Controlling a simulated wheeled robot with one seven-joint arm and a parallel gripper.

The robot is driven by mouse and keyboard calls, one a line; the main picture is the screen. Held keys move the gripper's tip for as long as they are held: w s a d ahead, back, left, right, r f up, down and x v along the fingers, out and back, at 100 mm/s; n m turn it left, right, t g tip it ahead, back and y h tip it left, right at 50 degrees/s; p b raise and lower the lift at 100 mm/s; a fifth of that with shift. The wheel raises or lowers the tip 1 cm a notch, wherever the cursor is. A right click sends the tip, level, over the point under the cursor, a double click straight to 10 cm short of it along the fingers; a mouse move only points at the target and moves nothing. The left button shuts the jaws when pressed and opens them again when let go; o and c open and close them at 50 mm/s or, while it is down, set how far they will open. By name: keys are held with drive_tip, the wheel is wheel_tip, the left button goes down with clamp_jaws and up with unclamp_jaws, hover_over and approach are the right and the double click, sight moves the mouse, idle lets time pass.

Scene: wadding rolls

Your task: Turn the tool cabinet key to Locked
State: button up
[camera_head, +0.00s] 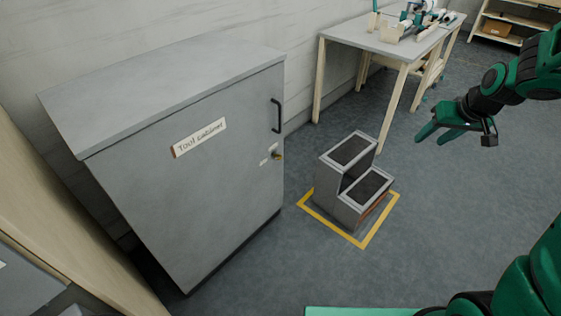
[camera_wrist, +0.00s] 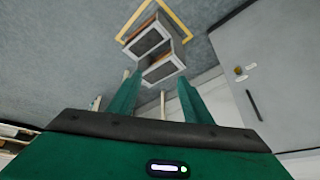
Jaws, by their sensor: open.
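The grey tool cabinet (camera_head: 205,165) stands at the left in the head view, its door shut, with a "Tool cabinet" label (camera_head: 199,137) and a dark handle (camera_head: 276,115). The small brass key (camera_head: 278,156) sits in the door below the handle, with small white labels (camera_head: 265,161) beside it. Their text is too small to read. In the wrist view the cabinet (camera_wrist: 285,60) is at the right, with the key (camera_wrist: 238,71) showing. My gripper (camera_head: 428,137) is open and empty, held in the air to the right of the cabinet, well apart from the key; its fingers also show in the wrist view (camera_wrist: 157,95).
A grey two-step stool (camera_head: 350,178) stands inside a yellow floor outline (camera_head: 364,243), right of the cabinet. A table (camera_head: 372,42) with several items stands behind it by the wall. A shelf (camera_head: 500,38) is at the far right. The floor right of the stool is clear.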

drive_tip(key=w+a+f+n+t+y, duration=0.1)
drive_tip(key=w+a+f+n+t, duration=0.1)
drive_tip(key=w+a+f, duration=0.6)
drive_tip(key=w+a+f+n+t+y, duration=0.15)
drive_tip(key=w+a, duration=0.35)
drive_tip(key=w, duration=0.7)
drive_tip(key=w+a+f+n+t+y, duration=0.1)
drive_tip(key=w+a+f+n+y, duration=0.1)
drive_tip(key=w+a+f, duration=0.3)
drive_tip(key=w+a+f+n+t+y, duration=0.1)
drive_tip(key=a+f+t, duration=0.15)
drive_tip(key=a, duration=0.45)
drive_tip(key=n+t+y, duration=0.1)
drive_tip(key=t+y, duration=0.1)
drive_tip(key=y, duration=0.3)
approach(281, 158)
drive_tip(key=shift+x, duration=5)
